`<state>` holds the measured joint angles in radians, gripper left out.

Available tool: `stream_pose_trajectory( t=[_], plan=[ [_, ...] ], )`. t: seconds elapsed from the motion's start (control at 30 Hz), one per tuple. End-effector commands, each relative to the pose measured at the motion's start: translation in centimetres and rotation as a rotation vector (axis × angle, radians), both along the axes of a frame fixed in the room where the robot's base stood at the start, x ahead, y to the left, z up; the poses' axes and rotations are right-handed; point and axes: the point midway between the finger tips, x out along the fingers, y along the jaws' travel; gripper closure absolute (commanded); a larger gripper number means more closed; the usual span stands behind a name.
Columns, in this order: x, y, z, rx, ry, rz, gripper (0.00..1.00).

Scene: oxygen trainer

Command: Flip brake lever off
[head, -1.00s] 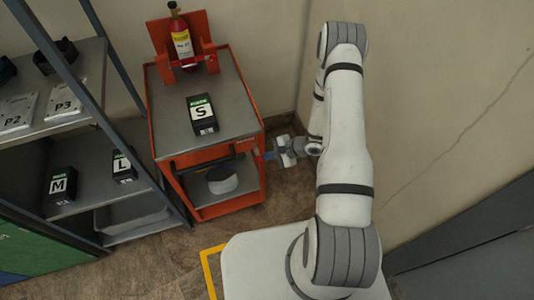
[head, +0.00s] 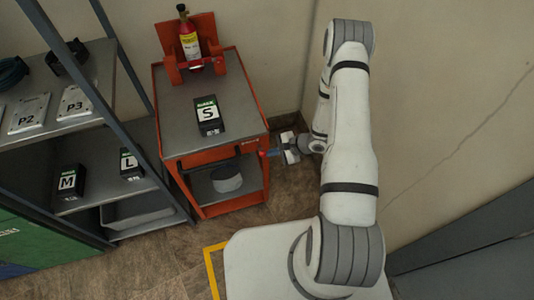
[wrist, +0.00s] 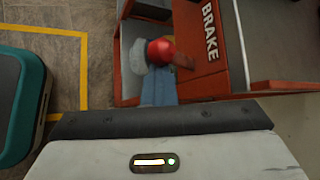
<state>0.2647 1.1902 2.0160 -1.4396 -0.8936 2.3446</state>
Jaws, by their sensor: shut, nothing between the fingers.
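The brake lever with its round red knob (wrist: 160,50) is on the side of the orange cart (wrist: 206,84), next to the white word BRAKE. My gripper (wrist: 158,88) is shut and empty, its blue fingertips right by the knob in the wrist view. I cannot tell whether they touch it. In the head view my gripper (head: 270,153) is at the cart's front right corner. The lever is too small there to read its position. The cart (head: 224,150) stands against the wall.
A black box marked S (head: 208,115) and a red cylinder (head: 189,45) in an orange holder are on the cart. A shelf rack (head: 75,133) with boxes and plates stands to the left. A teal-edged object (wrist: 24,100) is at the wrist view's left. Floor lies in front.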

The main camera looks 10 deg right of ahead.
Motion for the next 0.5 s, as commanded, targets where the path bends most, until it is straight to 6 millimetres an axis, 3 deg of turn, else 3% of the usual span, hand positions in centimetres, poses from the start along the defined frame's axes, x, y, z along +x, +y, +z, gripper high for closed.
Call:
stream_pose_trajectory(
  t=[0.33,0.5],
  plan=[
    [0.1,0.0,0.1,0.002,-0.003,0.001,1.00],
    [0.0,-0.4,-1.4,0.001,-0.001,0.002,1.00]
  ],
)
